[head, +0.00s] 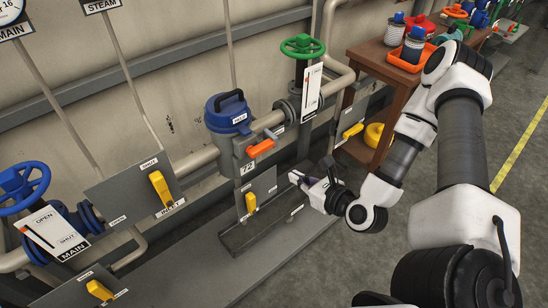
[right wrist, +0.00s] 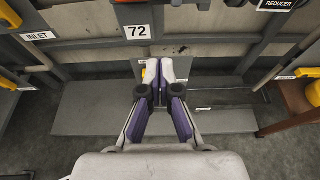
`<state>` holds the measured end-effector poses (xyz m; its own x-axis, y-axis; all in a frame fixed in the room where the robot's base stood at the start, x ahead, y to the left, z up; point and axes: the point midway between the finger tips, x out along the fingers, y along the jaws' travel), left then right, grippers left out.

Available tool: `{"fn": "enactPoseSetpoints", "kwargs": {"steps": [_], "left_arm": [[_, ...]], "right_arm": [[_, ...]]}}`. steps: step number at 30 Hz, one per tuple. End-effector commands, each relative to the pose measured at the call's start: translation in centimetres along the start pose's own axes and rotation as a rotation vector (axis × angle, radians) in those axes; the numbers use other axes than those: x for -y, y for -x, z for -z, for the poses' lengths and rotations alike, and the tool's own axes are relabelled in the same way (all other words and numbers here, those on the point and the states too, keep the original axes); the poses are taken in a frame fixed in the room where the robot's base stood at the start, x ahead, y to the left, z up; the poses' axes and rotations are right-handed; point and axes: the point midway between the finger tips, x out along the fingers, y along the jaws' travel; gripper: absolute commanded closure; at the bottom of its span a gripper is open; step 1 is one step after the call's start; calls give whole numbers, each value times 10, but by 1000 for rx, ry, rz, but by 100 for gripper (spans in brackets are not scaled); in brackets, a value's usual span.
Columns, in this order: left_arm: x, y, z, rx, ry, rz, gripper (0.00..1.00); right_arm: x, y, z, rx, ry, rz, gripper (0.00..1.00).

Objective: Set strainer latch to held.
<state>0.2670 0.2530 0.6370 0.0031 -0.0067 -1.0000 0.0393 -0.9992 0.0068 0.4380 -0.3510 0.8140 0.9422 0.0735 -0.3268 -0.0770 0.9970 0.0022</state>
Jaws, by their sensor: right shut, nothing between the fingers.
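The strainer (head: 222,128) is a grey body with a blue lid (head: 229,112) and a black handle on top. An orange latch lever (head: 260,148) sticks out to the right from its front, above the tag "72". A small label sits on the lid's front and another by the lever; both are too small to read surely. My right gripper (head: 295,178) is below and right of the lever, apart from it, fingers together and empty. The right wrist view shows the closed fingertips (right wrist: 158,71) below the tag "72" (right wrist: 137,32). My left gripper is out of view.
A yellow lever (head: 251,203) stands on a grey panel below the strainer. Left is the inlet panel (head: 137,188) with its yellow lever. A green handwheel valve (head: 302,47) and a brown table (head: 371,53) with bottles are to the right. Pipes run along the wall.

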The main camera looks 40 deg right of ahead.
Motion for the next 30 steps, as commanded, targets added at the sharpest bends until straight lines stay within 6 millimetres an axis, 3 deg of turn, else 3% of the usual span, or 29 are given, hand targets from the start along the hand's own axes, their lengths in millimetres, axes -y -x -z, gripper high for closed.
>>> {"fn": "enactPoseSetpoints", "kwargs": {"steps": [5,17,18,21,30], "left_arm": [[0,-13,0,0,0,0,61],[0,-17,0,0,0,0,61],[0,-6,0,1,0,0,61],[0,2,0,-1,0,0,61],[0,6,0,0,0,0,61]], "right_arm": [[-1,-18,4,2,8,-3,100],[-1,-102,0,1,9,-4,100],[0,-96,-14,2,1,0,100],[0,-90,-29,1,-1,1,100],[0,-86,-38,-1,2,-1,100]]}}
